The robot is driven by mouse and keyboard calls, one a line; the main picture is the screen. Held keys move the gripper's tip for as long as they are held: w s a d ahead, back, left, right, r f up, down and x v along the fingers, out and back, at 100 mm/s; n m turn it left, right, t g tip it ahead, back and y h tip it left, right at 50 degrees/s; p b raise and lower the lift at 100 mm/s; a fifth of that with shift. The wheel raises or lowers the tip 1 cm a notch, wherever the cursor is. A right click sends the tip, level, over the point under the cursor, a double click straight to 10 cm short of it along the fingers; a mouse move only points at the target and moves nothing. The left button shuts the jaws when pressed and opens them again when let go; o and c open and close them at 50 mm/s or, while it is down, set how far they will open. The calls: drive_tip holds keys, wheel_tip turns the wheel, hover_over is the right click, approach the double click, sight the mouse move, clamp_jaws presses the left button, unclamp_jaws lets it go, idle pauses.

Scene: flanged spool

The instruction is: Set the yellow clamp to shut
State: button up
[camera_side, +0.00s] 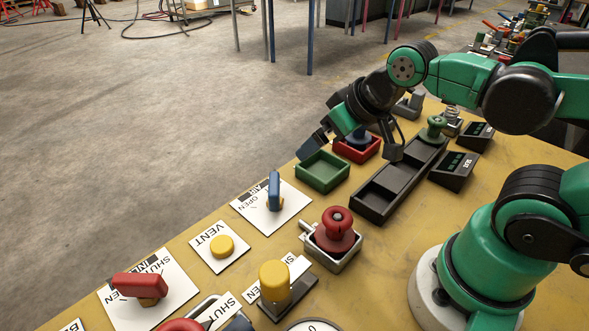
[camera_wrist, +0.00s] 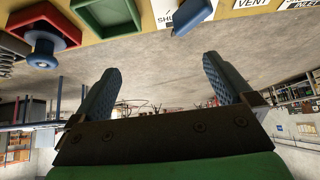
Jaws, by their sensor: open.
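The likely yellow clamp is a yellow upright cylinder (camera_side: 274,281) on a dark base at the front of the bench in the side view. White label plates with partly hidden lettering lie beside it, so I cannot tell which setting it is at. It does not show in the wrist view. My gripper (camera_side: 350,150) is open, high over the back of the bench near the green and red trays, well away from the yellow cylinder. Its two blue-padded fingers (camera_wrist: 160,85) are apart and empty in the wrist view.
A red spool (camera_side: 336,226) in a metal holder stands just behind the yellow cylinder. A yellow VENT button (camera_side: 222,246), a blue lever (camera_side: 274,188) and a red lever (camera_side: 139,285) are nearby. A green tray (camera_side: 322,183) and a dark compartment tray (camera_side: 373,203) lie farther back.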

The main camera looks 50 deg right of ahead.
drive_tip(key=shift+c, duration=1.3)
drive_tip(key=a+g, duration=0.1)
drive_tip(key=a, duration=0.2)
drive_tip(key=s+a+n+g+y, duration=0.1)
drive_tip(key=a, duration=0.2)
drive_tip(key=a+f+g, duration=0.1)
drive_tip(key=a+g, duration=0.1)
drive_tip(key=a, duration=0.2)
drive_tip(key=shift+s+a+n, duration=0.1)
drive_tip(key=shift+s+n, duration=0.3)
drive_tip(key=shift+c, duration=0.2)
drive_tip(key=n+g+h, duration=0.1)
drive_tip(key=g, duration=0.2)
hover_over(274, 272)
drive_tip(key=shift+w+f, duration=0.1)
drive_tip(key=shift+f, duration=3.25)
clamp_jaws()
